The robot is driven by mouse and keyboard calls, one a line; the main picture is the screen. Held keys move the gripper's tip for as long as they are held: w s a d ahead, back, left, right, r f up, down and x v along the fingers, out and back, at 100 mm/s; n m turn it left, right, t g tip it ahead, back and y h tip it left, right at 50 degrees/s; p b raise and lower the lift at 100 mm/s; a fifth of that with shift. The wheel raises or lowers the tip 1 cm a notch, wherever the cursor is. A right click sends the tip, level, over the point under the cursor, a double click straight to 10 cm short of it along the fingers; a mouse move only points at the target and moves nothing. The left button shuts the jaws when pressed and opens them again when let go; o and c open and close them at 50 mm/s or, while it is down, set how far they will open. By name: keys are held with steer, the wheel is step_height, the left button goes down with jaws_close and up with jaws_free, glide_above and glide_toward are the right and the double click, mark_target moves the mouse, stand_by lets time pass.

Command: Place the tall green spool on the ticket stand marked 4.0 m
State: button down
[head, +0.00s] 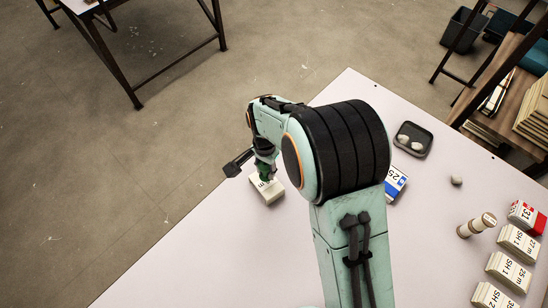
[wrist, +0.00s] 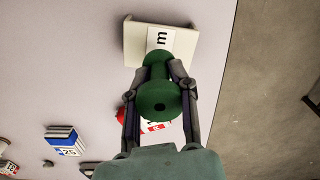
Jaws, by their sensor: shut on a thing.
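The green spool (wrist: 160,98) is between the two fingers of my gripper (wrist: 162,82) in the wrist view, its round end with a dark centre hole facing the camera. My gripper is shut on it. The far end of the spool overlaps the near edge of a cream ticket stand (wrist: 185,46); I cannot tell whether they touch. The stand's label shows an "m"; its number is hidden. In the head view my gripper (head: 264,166) is right above the stand (head: 268,193), and only a little dark green of the spool shows.
A blue-and-white block marked 25 (head: 396,184) is partly behind my arm. A dark tray with pale stones (head: 426,131), a loose stone (head: 456,180), a pale spool lying down (head: 477,225), a red block marked 31 (head: 527,214) and several labelled stands (head: 508,272) are at right.

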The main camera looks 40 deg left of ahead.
mark_target(266, 176)
steer(key=shift+f, duration=1.5)
steer(key=shift+f, duration=0.2)
steer(key=c, duration=0.9)
jaws_free()
steer(key=shift+r, duration=0.15)
step_height(266, 176, up, 12)
steer(key=shift+r, duration=0.1)
